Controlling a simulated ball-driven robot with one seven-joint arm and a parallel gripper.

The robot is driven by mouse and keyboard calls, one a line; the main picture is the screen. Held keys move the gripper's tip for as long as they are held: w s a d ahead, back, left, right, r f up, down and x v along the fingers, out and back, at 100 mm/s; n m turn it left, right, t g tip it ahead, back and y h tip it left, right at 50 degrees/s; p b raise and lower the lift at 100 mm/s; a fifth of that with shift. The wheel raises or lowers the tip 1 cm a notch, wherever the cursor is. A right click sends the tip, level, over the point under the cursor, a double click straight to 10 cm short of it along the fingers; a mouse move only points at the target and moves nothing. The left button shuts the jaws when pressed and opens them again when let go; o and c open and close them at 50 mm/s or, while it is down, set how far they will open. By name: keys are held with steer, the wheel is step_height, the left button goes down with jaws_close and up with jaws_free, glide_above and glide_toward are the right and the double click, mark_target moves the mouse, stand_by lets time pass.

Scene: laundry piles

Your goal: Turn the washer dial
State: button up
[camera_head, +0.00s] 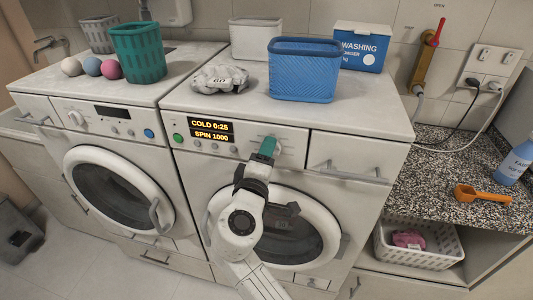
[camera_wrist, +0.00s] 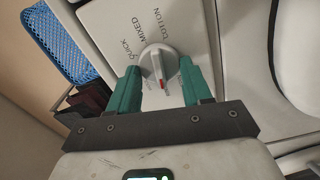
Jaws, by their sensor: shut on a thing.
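The washer (camera_head: 185,165) is the right-hand white machine, with a lit display (camera_head: 209,130) reading "COLD 0:25" and "SPIN 1000". In the wrist view its white round dial (camera_wrist: 158,62) has a raised grip bar and a red mark at the lower end. The labels QUICK, MIXED and COTTON run around the dial's left and upper sides. My gripper (camera_head: 267,146) is at the control panel, right of the display. Its green fingers, also in the wrist view (camera_wrist: 159,70), stand either side of the dial and are shut on it. In the head view the fingers hide most of the dial.
A second white machine (camera_head: 60,135) stands at the left. A green basket (camera_head: 138,53), several balls, a grey cloth (camera_head: 219,78), a blue basket (camera_head: 302,72) and a washing powder box (camera_head: 361,47) are on top. A drawer handle (camera_head: 350,174) juts out right of my gripper.

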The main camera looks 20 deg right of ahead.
steer(key=shift+a, duration=0.1)
steer(key=o, duration=1)
steer(key=b+v, duration=0.2)
steer(key=v, duration=0.8)
steer(key=shift+s+a, duration=0.2)
steer(key=shift+s, duration=0.15)
steer(key=s+d+f+m+g+y, duration=0.2)
steer(key=s+d+f+m+g, duration=0.15)
steer(key=s+d+f, duration=0.4)
steer(key=s+d+f+m+g+y, duration=0.2)
steer(key=s+d+f+g, duration=0.3)
steer(key=d+f, duration=0.5)
steer(key=s+a+f+m+g+y, duration=0.1)
steer(key=s+f+m+g+y, duration=0.1)
steer(key=s+f, duration=0.3)
steer(key=s+a+f+m+g+y, duration=0.1)
steer(key=s+a+f+g+y, duration=0.1)
steer(key=s, duration=1)
step_height(320, 180, down, 3)
steer(key=shift+s+f+m+g+y, duration=0.15)
steer(key=shift+s+m+g+y, duration=0.3)
steer(key=shift+y, duration=0.75)
